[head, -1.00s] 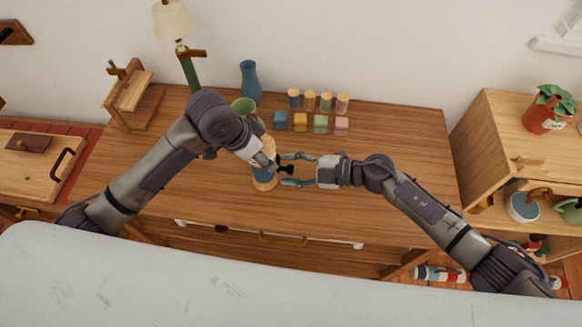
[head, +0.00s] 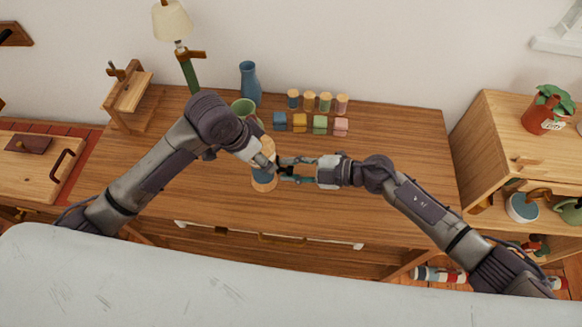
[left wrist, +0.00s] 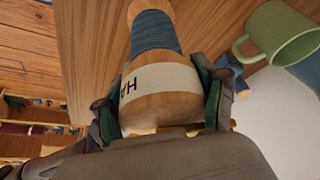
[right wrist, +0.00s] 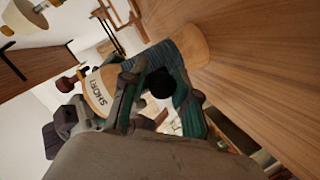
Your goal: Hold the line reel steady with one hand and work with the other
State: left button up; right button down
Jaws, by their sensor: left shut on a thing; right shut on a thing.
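The line reel (head: 264,185) stands on the wooden desk, with pale wood ends and blue line around its middle. In the left wrist view its wooden, labelled end (left wrist: 163,85) sits between the fingers of my left gripper (left wrist: 163,98), which is shut on it. My right gripper (head: 287,169) is at the reel's right side. In the right wrist view its fingers are shut on a round black knob (right wrist: 161,84) beside the reel's blue winding (right wrist: 172,55).
A green mug (head: 242,106) and a blue vase (head: 250,82) stand behind the reel. Several small jars (head: 325,101) and coloured blocks (head: 300,123) stand at the back. The desk's right part (head: 410,165) is clear.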

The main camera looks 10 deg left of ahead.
pick_arm(q)
jog(key=shift+w, duration=0.1)
pick_arm(e)
jog(key=shift+s+a+n, duration=0.15)
jog(key=shift+n, duration=0.15)
jog(key=shift+w+a+n+t, duration=0.1)
jog(key=shift+w+n+t, duration=0.45)
jog(key=shift+n, duration=0.35)
jog(key=n, duration=0.1)
jog(key=w+r+n+t, duration=0.1)
jog(key=n, duration=0.1)
jog(key=shift+y, duration=0.4)
jog(key=n, duration=0.1)
jog(key=w+r+n+t, duration=0.1)
jog(key=n, duration=0.1)
jog(key=shift+w+y, duration=0.15)
jog(key=shift+y, duration=0.25)
pick_arm(q)
jog(key=shift+d, duration=0.1)
pick_arm(e)
jog(key=shift+w+r+n+t+y, duration=0.1)
jog(key=shift+r+n+t+y, duration=0.15)
jog(key=shift+n, duration=0.45)
jog(key=shift+w+r+n+t+y, duration=0.15)
jog(key=shift+r+n, duration=0.1)
jog(key=shift+n, duration=0.45)
